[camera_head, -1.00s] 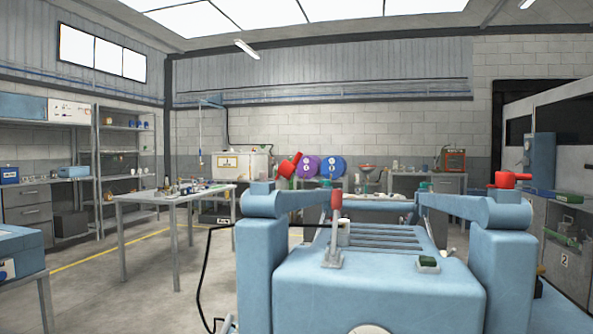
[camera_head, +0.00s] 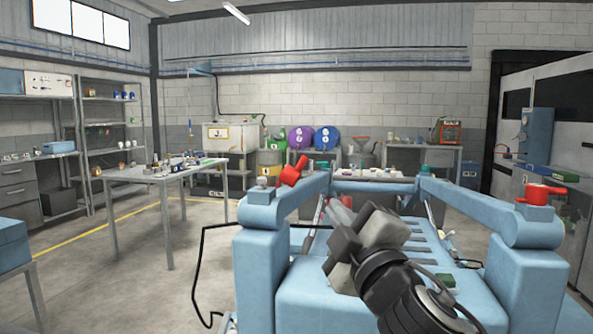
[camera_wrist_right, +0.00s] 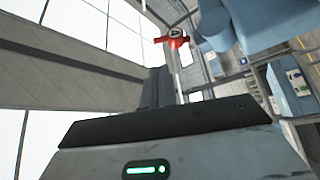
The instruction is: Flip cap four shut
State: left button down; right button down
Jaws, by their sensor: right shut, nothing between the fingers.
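Two red pieces sit on the blue arms at each side in the head view: a tilted red piece (camera_head: 292,170) at the left and a flatter red piece (camera_head: 541,193) at the right. In the right wrist view a red piece with a white mark (camera_wrist_right: 176,37) shows at upper middle; the mark is too small to read surely. I cannot tell which piece is cap four. My right gripper (camera_head: 362,228) is shut and empty, between the blue posts and apart from both red pieces. It fills the lower right wrist view (camera_wrist_right: 165,122). My left gripper is out of view.
A grey table (camera_head: 165,175) with small items stands at left. Purple (camera_head: 300,139) and blue (camera_head: 326,139) round reels stand at the back. A black cable (camera_head: 198,270) hangs left of the near blue post. Floor at left is partly free.

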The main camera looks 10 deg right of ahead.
jog(key=p, duration=0.3)
send_near(304, 163)
jog(key=x, duration=0.5)
jog(key=shift+w+r, duration=0.15)
jog(key=shift+r, duration=0.05)
jog(key=shift+w+a+r, duration=0.1)
jog(key=shift+w, duration=0.65)
